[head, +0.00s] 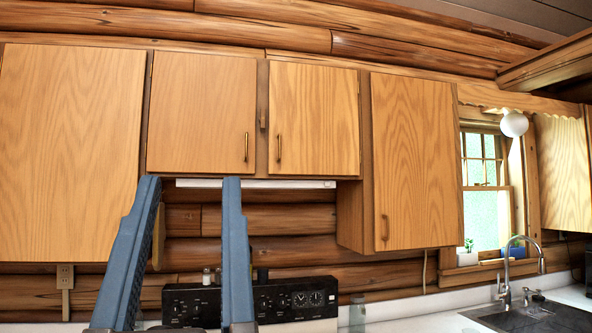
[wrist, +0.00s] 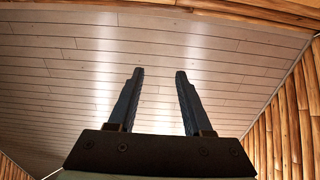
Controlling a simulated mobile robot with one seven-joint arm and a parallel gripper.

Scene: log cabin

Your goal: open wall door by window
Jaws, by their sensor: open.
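The wall door by the window is the tall oak cabinet door (head: 415,155) just left of the window (head: 485,190) in the head view. It looks closed, flush with its cabinet. Its small vertical brass handle (head: 385,228) sits near the lower left corner. My gripper (head: 192,180) is open and empty, its two blue fingers pointing up at the left of the head view, well to the left of that handle. The cabinet is not visible there.
Other closed cabinet doors hang left: a large one (head: 70,150) and two short ones, left (head: 200,110) and right (head: 314,118). Below stand a black stove panel (head: 290,300), a white counter (head: 420,318) and a sink (head: 515,315) with a tall faucet (head: 508,265).

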